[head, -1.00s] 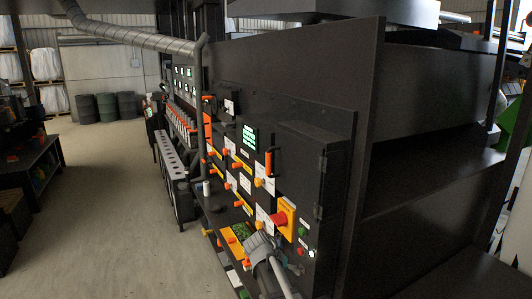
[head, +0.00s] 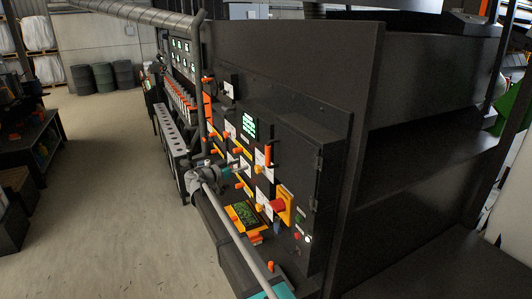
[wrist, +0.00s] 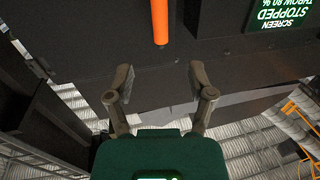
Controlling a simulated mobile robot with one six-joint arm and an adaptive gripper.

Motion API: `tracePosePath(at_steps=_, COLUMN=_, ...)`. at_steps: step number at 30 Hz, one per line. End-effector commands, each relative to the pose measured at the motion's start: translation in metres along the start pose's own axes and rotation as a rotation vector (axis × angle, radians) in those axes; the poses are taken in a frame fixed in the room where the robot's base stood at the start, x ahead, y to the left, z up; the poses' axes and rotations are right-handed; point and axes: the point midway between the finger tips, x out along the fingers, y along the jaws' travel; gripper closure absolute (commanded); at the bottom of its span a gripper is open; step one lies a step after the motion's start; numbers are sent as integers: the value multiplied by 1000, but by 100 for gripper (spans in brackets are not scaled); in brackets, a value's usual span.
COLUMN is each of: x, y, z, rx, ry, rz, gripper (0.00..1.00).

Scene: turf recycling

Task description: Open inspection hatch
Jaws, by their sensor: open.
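The inspection hatch (head: 292,165) is a flat dark door on the machine's side. It has hinges on its right edge and an upright orange handle (head: 268,155) near its left edge. The hatch looks closed. My gripper (head: 241,168) is in front of the control panel, left of and slightly below the handle in the head view. In the wrist view my gripper (wrist: 160,75) has its two fingers spread with nothing between them. The orange handle (wrist: 159,21) is at the top centre there, beyond the fingertips and apart from them.
A green-lit screen (head: 249,128) is left of the handle. It shows upside down in the wrist view (wrist: 283,15), reading "STOPPED". A vertical pipe (head: 200,90) stands at left. The floor (head: 110,190) at left is open.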

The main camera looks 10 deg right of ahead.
Motion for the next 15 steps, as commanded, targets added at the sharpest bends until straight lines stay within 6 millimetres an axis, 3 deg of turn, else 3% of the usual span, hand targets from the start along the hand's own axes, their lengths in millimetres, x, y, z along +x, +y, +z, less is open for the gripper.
tracePosePath(at_steps=15, x=8, y=0, z=1, rx=-2, ry=-3, rz=1, gripper=31)
